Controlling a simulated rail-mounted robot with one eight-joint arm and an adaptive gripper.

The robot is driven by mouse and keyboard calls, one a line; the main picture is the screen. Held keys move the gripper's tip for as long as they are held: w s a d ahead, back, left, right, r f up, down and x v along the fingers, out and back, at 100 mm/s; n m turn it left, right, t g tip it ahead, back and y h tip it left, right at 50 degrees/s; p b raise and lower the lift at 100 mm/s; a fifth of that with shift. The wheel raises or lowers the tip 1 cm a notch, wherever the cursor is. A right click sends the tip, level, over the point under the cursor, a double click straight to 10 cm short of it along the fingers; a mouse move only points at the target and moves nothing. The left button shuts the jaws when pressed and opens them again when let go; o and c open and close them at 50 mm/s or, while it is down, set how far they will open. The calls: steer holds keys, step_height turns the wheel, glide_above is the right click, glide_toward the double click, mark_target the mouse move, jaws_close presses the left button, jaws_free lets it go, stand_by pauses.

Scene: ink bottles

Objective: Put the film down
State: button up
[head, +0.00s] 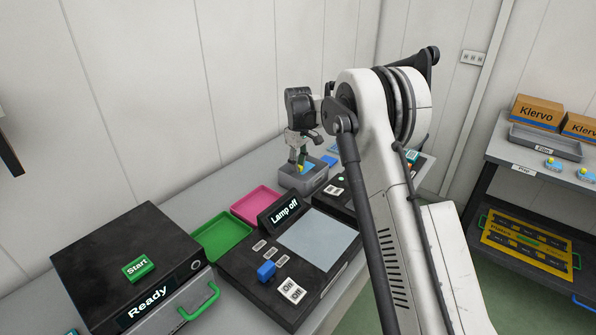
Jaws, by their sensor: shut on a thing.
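My gripper (302,162) is at the back of the bench, pointing down over a grey open-topped holder (302,183). It is shut on a small piece, taken to be the film, of which only a yellowish bit (299,168) shows at the fingertips. The piece is low, at or just inside the holder's opening; I cannot tell whether it touches the bottom. The fingers hide most of it.
Green (222,236) and pink (257,205) trays lie left of a black panel with a "Lamp off" display (284,212). A black "Ready" box (125,265) stands front left. A shelf at right carries a grey bin (545,142) and cartons (538,110).

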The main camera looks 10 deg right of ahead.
steer(key=shift+f, duration=1.3)
steer(key=shift+f+b, duration=0.5)
steer(key=shift+f, duration=0.15)
steer(key=o, duration=0.7)
steer(key=shift+r, duration=0.1)
